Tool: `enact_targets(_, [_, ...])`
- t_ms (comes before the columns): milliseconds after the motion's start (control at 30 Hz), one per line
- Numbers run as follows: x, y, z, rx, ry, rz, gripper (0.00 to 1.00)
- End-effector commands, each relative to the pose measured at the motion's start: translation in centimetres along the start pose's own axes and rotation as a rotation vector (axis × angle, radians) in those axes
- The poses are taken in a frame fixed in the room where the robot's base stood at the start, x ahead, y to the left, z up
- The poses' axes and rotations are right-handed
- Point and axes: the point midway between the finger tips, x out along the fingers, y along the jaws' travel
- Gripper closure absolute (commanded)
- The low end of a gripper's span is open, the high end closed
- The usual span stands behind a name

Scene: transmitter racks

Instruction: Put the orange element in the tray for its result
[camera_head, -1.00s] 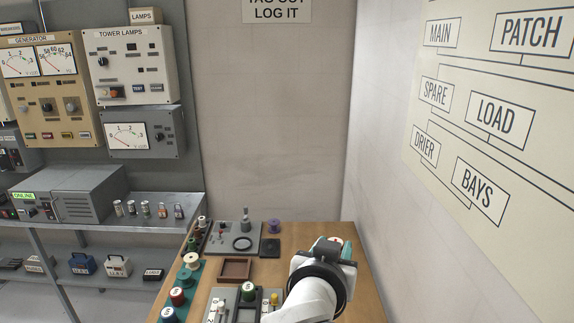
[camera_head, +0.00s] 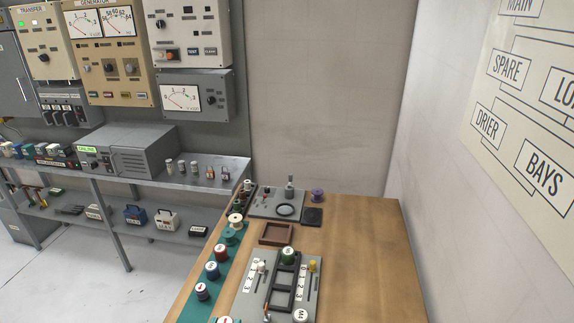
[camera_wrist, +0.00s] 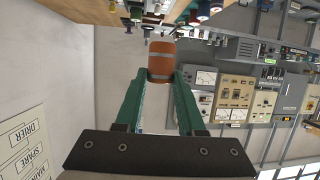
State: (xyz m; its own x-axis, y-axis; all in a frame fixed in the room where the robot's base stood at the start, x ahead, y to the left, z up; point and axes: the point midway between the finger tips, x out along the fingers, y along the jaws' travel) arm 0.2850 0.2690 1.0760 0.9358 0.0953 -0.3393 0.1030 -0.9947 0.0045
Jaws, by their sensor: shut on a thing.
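In the wrist view my gripper (camera_wrist: 160,78) is shut on the orange element (camera_wrist: 161,60), a short orange-brown cylinder with grey bands, between its green fingers. The element is held in the air with the bench edge behind it. My gripper and the held element do not show in the head view. A shallow brown tray (camera_head: 263,242) lies empty on the wooden bench. A dark square piece (camera_head: 312,216) lies behind it to the right; I cannot tell if it is a tray.
A grey panel with slots and scales (camera_head: 255,284) sits at the bench front. Several spools stand on a green strip (camera_head: 208,283) at the left edge. A grey test plate (camera_head: 263,210) with a ring and posts is at the back. The right side of the bench (camera_head: 365,250) is clear.

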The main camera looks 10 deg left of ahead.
Motion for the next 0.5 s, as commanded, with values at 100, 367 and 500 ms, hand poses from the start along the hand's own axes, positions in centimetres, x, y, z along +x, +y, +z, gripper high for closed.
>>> enact_targets(100, [-3.4,-3.9,4.4,-0.056,-0.002,-0.137,1.00])
enact_targets(367, [-6.9,-6.7,8.1,-0.097,0.000,-0.279,1.00])
enact_targets(500, [-7.2,-7.3,8.7,-0.096,0.000,-0.282,1.00])
